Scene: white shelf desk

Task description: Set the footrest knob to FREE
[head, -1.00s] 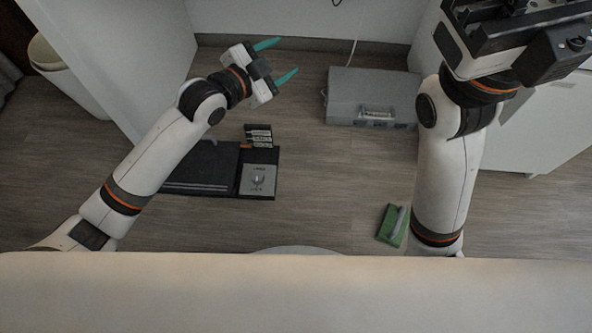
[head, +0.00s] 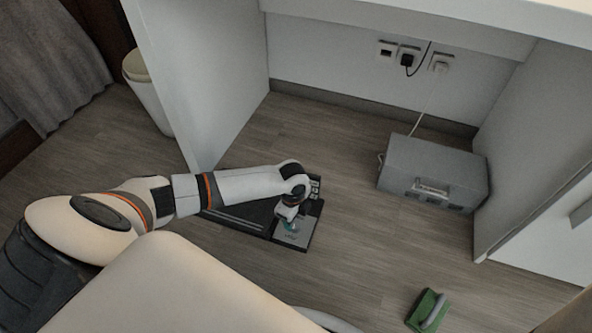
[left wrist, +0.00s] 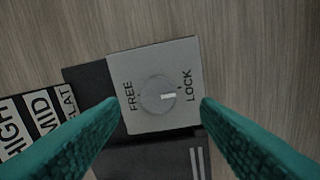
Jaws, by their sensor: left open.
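The footrest knob (left wrist: 157,96) is a round grey dial on a light grey plate (left wrist: 178,58) lettered FREE on the left and LOCK on the right in the left wrist view. Its white pointer mark lies on the LOCK side. My left gripper (left wrist: 160,106) is open, with one teal finger on each side of the knob in that view. No contact with the knob shows. In the head view my left gripper (head: 288,224) is over the plate end of the black footrest (head: 250,222) and hides the knob. My right gripper is out of view.
Labels HIGH, MID and FLAT (left wrist: 40,107) sit beside the plate. A grey case (head: 432,173) with a cord stands at the back right. A green brush (head: 427,311) lies at front right. A white desk panel (head: 205,80) rises behind the footrest. The floor between is clear.

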